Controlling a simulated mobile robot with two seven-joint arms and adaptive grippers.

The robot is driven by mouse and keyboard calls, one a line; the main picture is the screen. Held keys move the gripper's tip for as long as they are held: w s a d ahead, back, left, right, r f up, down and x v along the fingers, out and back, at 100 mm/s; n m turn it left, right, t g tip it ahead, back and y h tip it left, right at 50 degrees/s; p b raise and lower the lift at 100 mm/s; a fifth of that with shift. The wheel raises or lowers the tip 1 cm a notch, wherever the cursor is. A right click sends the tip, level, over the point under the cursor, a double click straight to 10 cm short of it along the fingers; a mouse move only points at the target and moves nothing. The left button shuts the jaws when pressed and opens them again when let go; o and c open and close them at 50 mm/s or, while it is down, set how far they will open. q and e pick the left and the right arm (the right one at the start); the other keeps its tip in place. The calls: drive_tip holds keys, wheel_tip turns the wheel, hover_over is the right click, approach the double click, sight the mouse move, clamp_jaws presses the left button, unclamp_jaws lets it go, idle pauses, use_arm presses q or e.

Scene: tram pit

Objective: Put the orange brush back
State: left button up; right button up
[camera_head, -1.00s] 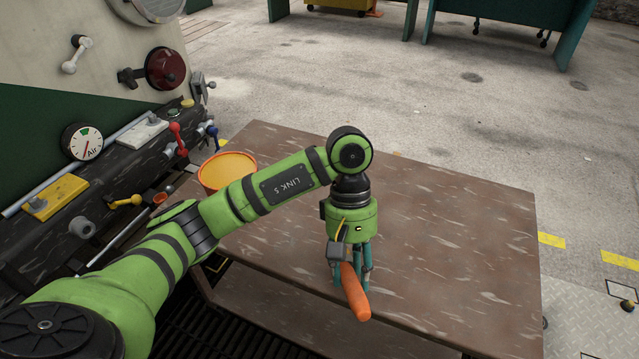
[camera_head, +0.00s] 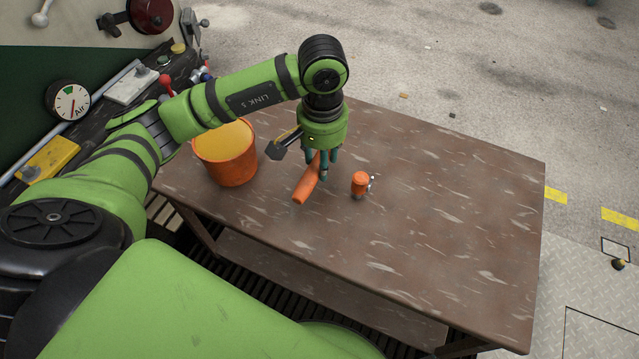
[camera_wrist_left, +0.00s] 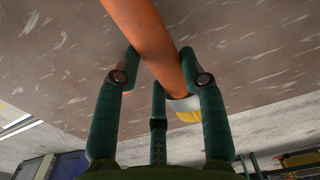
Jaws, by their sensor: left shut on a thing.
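The orange brush (camera_head: 305,186) is held in my left gripper (camera_head: 325,166), to the right of the bucket. Its orange handle sticks out toward the front left, tilted, over the table; the height of its gap above the top is hard to tell. In the left wrist view, the fingers (camera_wrist_left: 160,82) close around the orange brush handle (camera_wrist_left: 150,32), with a pale collar and a yellow end (camera_wrist_left: 188,112) partly hidden behind a finger. An orange bucket (camera_head: 228,160) with a yellow inside stands on the table's left part. My right gripper is not in view.
The brown table (camera_head: 440,230) is mostly clear on its right side. A small orange object with a metal part (camera_head: 360,184) stands just right of the brush. A control panel with a gauge (camera_head: 68,101) and levers borders the table's left.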

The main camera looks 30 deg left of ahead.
sight(322, 193)
use_arm(q)
wheel_tip(322, 193, down, 9)
drive_tip(key=shift+b, duration=0.3)
drive_tip(key=o, duration=1.2)
